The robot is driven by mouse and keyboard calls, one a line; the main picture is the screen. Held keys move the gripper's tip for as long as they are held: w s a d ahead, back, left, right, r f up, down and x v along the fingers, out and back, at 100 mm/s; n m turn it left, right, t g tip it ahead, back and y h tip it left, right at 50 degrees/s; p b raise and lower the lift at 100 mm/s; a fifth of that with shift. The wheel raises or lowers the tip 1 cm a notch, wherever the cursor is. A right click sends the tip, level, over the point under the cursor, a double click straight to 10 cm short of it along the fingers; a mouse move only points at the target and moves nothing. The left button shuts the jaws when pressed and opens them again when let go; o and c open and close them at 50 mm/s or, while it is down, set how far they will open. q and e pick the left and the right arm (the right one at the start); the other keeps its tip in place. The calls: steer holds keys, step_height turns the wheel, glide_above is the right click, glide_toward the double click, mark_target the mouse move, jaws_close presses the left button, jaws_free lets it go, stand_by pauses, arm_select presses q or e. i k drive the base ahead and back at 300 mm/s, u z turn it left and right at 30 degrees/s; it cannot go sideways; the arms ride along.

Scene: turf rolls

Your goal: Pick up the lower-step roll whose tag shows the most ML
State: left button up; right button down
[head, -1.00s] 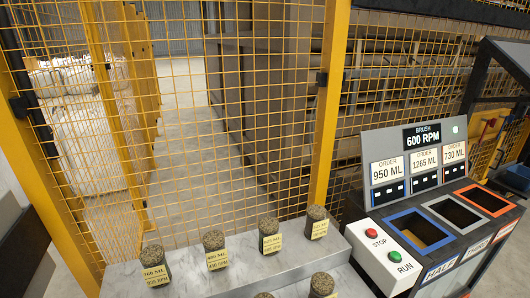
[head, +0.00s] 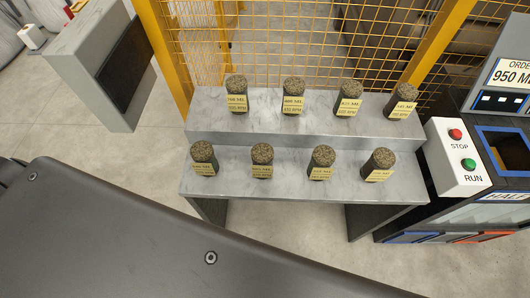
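Several dark turf rolls with speckled tops stand upright on a grey two-step marble stand. On the lower step (head: 218,184) are a far-left roll (head: 203,153), a centre-left roll (head: 262,155), a centre-right roll (head: 322,157) and a far-right roll (head: 379,160). Each has a yellow tag low on its front; the lower-step tag figures are too small to read surely. Upper-step rolls (head: 237,84), (head: 293,86), (head: 350,90) and (head: 403,93) are tagged too. Neither gripper is in view.
A white STOP and RUN button box (head: 457,158) and a machine with a blue-rimmed opening (head: 503,150) stand right of the stand. A yellow mesh fence (head: 290,40) is behind. A grey cabinet (head: 92,60) is at upper left. My dark arm link or body fills the lower left.

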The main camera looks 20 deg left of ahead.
mark_target(263, 154)
steer(key=u, duration=2.95)
steer(key=k, duration=1.5)
steer(key=z, duration=2.45)
